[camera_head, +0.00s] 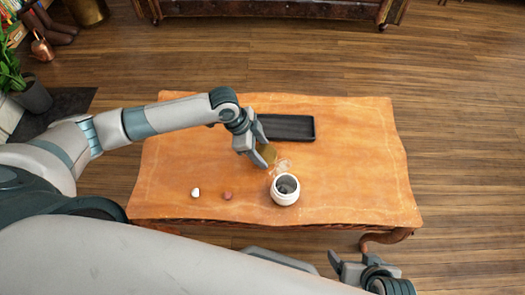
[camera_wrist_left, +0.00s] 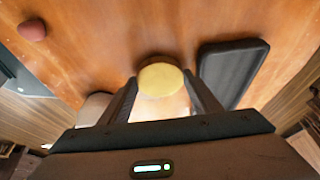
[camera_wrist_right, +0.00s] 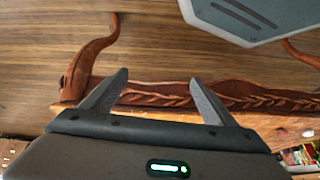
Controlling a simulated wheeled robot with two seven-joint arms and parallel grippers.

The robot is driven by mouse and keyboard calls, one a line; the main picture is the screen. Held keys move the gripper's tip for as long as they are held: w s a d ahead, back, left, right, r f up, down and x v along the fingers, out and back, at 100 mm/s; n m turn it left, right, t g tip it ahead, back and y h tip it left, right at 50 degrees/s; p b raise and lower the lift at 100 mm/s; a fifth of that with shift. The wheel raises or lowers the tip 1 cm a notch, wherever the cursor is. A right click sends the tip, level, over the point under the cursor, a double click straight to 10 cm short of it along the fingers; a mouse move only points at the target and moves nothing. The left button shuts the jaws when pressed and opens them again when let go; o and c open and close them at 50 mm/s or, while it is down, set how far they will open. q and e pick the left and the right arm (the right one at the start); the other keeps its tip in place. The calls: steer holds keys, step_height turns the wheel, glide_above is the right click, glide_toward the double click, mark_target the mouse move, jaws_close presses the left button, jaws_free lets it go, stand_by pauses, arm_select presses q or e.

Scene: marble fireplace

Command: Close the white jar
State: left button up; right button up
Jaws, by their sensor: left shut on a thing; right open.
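The white jar (camera_head: 285,198) stands upright on the orange wooden table, its dark mouth open and uncovered. My left gripper (camera_head: 262,158) is shut on a round yellow-tan lid (camera_head: 268,152), just behind and left of the jar. The lid (camera_wrist_left: 161,78) shows between the fingertips in the left wrist view; the gripper (camera_wrist_left: 160,85) points toward the table. A pale rounded shape beside the left finger there may be the jar; it is partly hidden. My right gripper (camera_head: 350,270) is open and empty in front of the table; it (camera_wrist_right: 150,85) also shows in the right wrist view.
A black tray (camera_head: 285,128) lies behind the jar on the table (camera_head: 360,160). A white piece (camera_head: 195,192) and a reddish piece (camera_head: 228,196) lie left of the jar. A faint pale patch shows behind the jar. The table's right side is clear.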

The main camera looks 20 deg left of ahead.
mark_target(265, 155)
arm_select(q)
steer(key=shift+r, duration=0.45)
steer(key=r, duration=0.1)
steer(key=d+r, duration=0.1)
steer(key=r, duration=0.1)
steer(key=shift+r+p, duration=0.2)
steer(key=shift+p, duration=0.1)
steer(key=d+r, duration=0.3)
steer(key=d, duration=0.2)
steer(key=s+d+r+p, duration=0.1)
steer(key=d+r, duration=0.2)
steer(key=d, duration=0.2)
steer(key=shift+s+d+r, duration=0.15)
steer(key=shift+s+d, duration=0.15)
arm_select(e)
steer(key=shift+s+d+r+g+h, duration=0.1)
steer(key=shift+s+d+g+h, duration=0.1)
steer(key=shift+s+d+g, duration=0.3)
steer(key=shift+s+d+r+g+h, duration=0.1)
steer(key=shift+s+d+g+h, duration=0.15)
steer(key=shift+d, duration=0.4)
